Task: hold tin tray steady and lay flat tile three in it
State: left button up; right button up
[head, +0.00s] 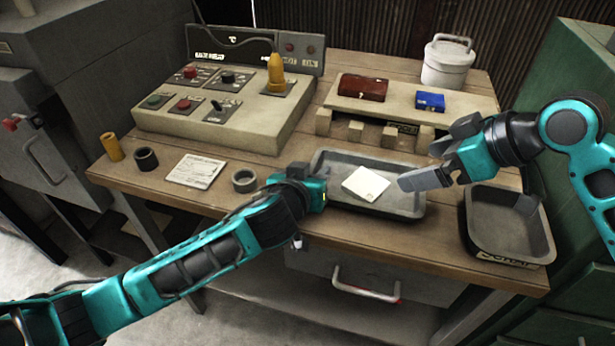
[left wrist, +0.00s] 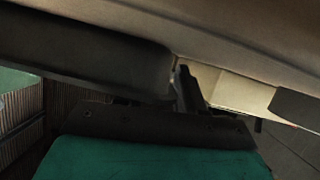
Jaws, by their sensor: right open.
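The dark grey tin tray (head: 400,204) lies on the front middle of the wooden bench. A pale square tile (head: 366,184), which I take for tile three, is inside the tray and looks about flat; I cannot tell whether it fully rests on the bottom. My right gripper (head: 426,164) is open over the tray's right part, to the right of the tile and apart from it. My left gripper (head: 316,190) is at the tray's left end; its fingers are mostly hidden, so its grip on the rim is unclear. The left wrist view is dark and close up.
A second dark tray (head: 483,218) stands at the right front. Behind, a raised pale shelf (head: 400,103) bears a red block (head: 362,88) and a blue block (head: 430,101). A control panel (head: 215,125), a grey ring (head: 244,181) and a paper card (head: 195,171) are to the left.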

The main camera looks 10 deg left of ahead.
pick_arm(q)
jog(key=v, duration=1.2)
jog(key=shift+a, duration=0.1)
